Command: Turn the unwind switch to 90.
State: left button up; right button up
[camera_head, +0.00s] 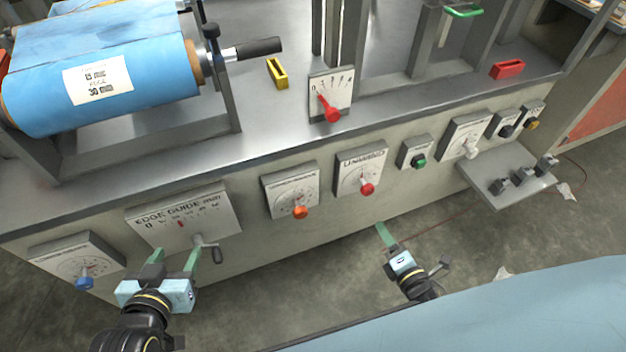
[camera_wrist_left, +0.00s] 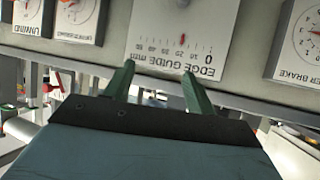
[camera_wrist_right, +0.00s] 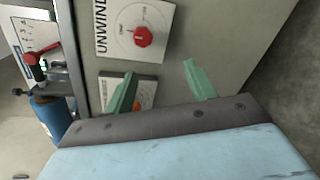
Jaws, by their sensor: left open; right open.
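The unwind switch is a red knob (camera_head: 367,188) on a white dial plate marked UNWIND (camera_head: 358,160), on the machine's front panel. In the right wrist view the red knob (camera_wrist_right: 143,37) shows near the top, with its plate turned sideways. My right gripper (camera_head: 384,236) is below and right of the dial, apart from it; its open green fingers (camera_wrist_right: 160,85) hold nothing. My left gripper (camera_head: 173,262) is open in front of the edge guide plate (camera_head: 185,215), below its text, near the crank. In the left wrist view its fingers (camera_wrist_left: 160,85) are apart and empty.
A dial with an orange knob (camera_head: 300,212) sits left of the unwind dial. A box with a green knob (camera_head: 419,161) is to its right. A red lever (camera_head: 332,114) is above on the tabletop edge. A small shelf (camera_head: 510,185) juts out at right.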

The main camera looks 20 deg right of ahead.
aim_at(369, 193)
jog(key=w+n+b, duration=0.2)
jog(key=w, duration=0.2)
jog(key=w+n+t+b, duration=0.1)
jog(key=w+n+b, duration=0.1)
jog(key=w, duration=0.2)
jog(key=w+r+n+y+b, duration=0.1)
jog(key=w+b, duration=0.1)
jog(key=w, duration=0.3)
jog(key=shift+d+r+n+t, duration=0.1)
jog(key=shift+d+n+t, duration=0.1)
jog(key=shift+n+t, duration=0.2)
pick_arm(q)
notch_tip(369, 193, up, 19)
jog(key=s+d+t+h, duration=0.1)
jog(key=t+h, duration=0.3)
jog(key=t, duration=0.6)
jog(key=shift+s+d, duration=0.25)
jog(key=shift+d, duration=0.3)
pick_arm(e)
jog(key=shift+w, duration=0.5)
jog(key=c, duration=1)
